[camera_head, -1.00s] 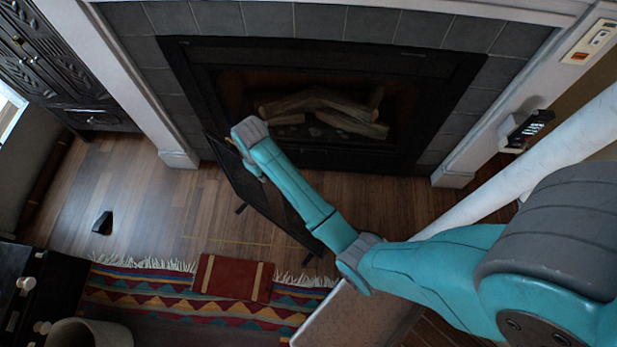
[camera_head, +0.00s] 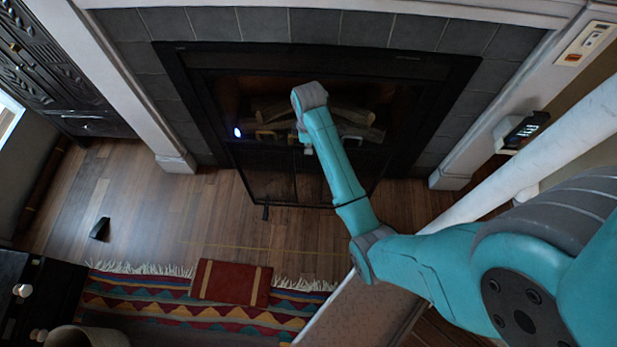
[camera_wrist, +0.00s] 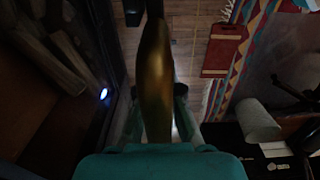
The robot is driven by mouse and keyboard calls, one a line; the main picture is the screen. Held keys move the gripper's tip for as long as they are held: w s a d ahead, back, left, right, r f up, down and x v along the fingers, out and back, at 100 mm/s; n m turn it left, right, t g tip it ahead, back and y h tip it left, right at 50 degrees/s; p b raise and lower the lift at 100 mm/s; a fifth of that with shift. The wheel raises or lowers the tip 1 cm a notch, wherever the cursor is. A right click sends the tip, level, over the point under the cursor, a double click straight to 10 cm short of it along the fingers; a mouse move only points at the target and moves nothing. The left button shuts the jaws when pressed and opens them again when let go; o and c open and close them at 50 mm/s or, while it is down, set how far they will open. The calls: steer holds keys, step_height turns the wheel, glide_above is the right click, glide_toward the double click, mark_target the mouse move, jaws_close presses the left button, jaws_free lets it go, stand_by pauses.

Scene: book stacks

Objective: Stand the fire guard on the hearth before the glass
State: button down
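The fire guard (camera_head: 272,186) is a dark mesh panel with brass at its top edge and a small dark foot below. In the head view it is upright and roughly parallel to the fireplace glass (camera_head: 235,100), in front of its lower part. I cannot tell whether its feet touch the floor. My gripper (camera_head: 306,146) is at the guard's top, partly hidden by my arm. In the wrist view a brass bar (camera_wrist: 154,75) of the guard runs between the fingers of my gripper (camera_wrist: 157,108), which appear closed on it. The hearth edge is mostly hidden behind the guard.
A fringed patterned rug (camera_head: 140,290) with a red book-like object (camera_head: 231,282) lies in front. A small black object (camera_head: 100,229) is on the wooden floor at left. A dark cabinet (camera_head: 35,300) and round bin (camera_head: 85,336) stand lower left. Floor between rug and fireplace is clear.

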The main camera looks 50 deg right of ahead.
mark_target(308, 162)
steer(key=shift+w+f, duration=0.1)
steer(key=shift+f, duration=4.8)
steer(key=c, duration=1.3)
jaws_free()
steer(key=shift+f, duration=0.15)
step_height(308, 162, up, 12)
steer(key=shift+r, duration=0.1)
steer(key=shift+a, duration=0.1)
